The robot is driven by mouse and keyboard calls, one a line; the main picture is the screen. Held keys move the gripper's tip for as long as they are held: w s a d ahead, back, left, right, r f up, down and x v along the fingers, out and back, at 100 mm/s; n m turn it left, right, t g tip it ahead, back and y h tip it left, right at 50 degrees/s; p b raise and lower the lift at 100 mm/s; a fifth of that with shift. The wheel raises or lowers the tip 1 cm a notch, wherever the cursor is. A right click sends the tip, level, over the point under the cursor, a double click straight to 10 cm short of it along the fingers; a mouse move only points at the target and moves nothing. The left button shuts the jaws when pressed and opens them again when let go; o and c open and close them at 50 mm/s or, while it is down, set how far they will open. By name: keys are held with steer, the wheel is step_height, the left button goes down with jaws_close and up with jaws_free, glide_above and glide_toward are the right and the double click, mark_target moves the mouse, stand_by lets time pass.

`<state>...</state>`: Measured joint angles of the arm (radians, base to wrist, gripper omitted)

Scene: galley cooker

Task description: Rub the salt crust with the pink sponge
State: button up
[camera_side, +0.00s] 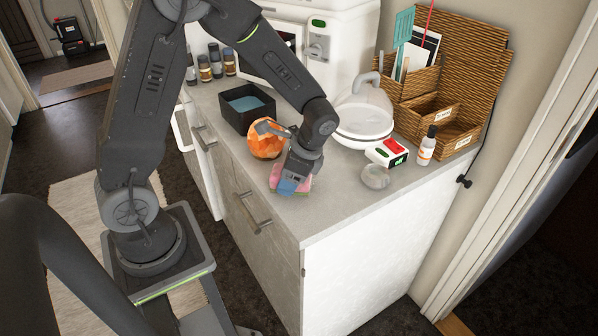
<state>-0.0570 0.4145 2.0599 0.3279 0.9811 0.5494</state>
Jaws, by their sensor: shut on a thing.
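My gripper (291,178) points down over the front part of the grey worktop and is shut on the pink sponge (276,177). Pink shows on both sides of the jaws, with a blue patch between them. The sponge is low, at or just above the worktop; I cannot tell whether it touches. I cannot make out a salt crust for certain; any patch under the sponge or gripper is hidden. An orange, rough, rounded lump (264,141) stands just behind and left of my gripper, partly covered by a grey part near my wrist.
A black tub of blue liquid (262,98) stands behind the lump. To the right are a white bowl-like appliance (364,138), a box with red and green buttons (386,153), a pale round object (375,176) and a bottle (427,147). The worktop's front right is clear.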

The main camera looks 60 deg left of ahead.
mark_target(276, 178)
steer(key=shift+s+r, duration=0.1)
steer(key=shift+s, duration=1.9)
steer(key=shift+w+r, duration=0.1)
steer(key=shift+r, duration=3.8)
steer(key=w+a+r+m+t+y, duration=0.1)
steer(key=w+a+m, duration=0.15)
steer(key=w, duration=0.45)
steer(key=w+a+r+m+t, duration=0.1)
steer(key=w+r+m, duration=0.15)
steer(key=w, duration=0.35)
steer(key=w+d+f, duration=0.1)
steer(key=d+f, duration=0.1)
steer(key=d, duration=0.1)
steer(key=w+d+f, duration=0.2)
steer(key=d, duration=0.1)
steer(key=w+d+f, duration=0.2)
steer(key=d+f, duration=0.1)
steer(key=shift+w+d+f, duration=0.15)
steer(key=shift+d+f, duration=0.15)
steer(key=shift+d, duration=0.05)
steer(key=shift+f, duration=1.85)
